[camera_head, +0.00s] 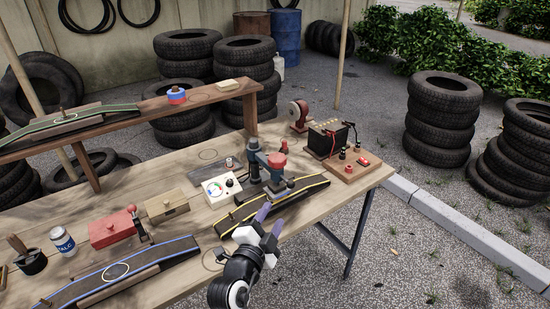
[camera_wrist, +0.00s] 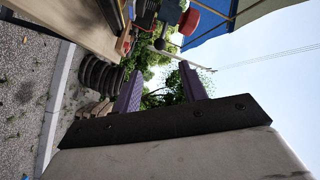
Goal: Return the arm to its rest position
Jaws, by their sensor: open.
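My gripper (camera_head: 267,222) is above the front right part of the wooden workbench (camera_head: 203,258) in the head view, with its two purple fingers apart and nothing between them. It also shows in the wrist view (camera_wrist: 161,82), where the open fingers point at greenery and sky. In the head view the fingers are in front of a black strip with yellow edges (camera_head: 301,186) and hide part of it. Whether they touch it I cannot tell. My arm reaches in from the bottom edge.
A red box (camera_head: 112,229) and a blue-edged strip (camera_head: 140,266) lie left. Open gravel ground (camera_head: 420,255) lies right of the bench.

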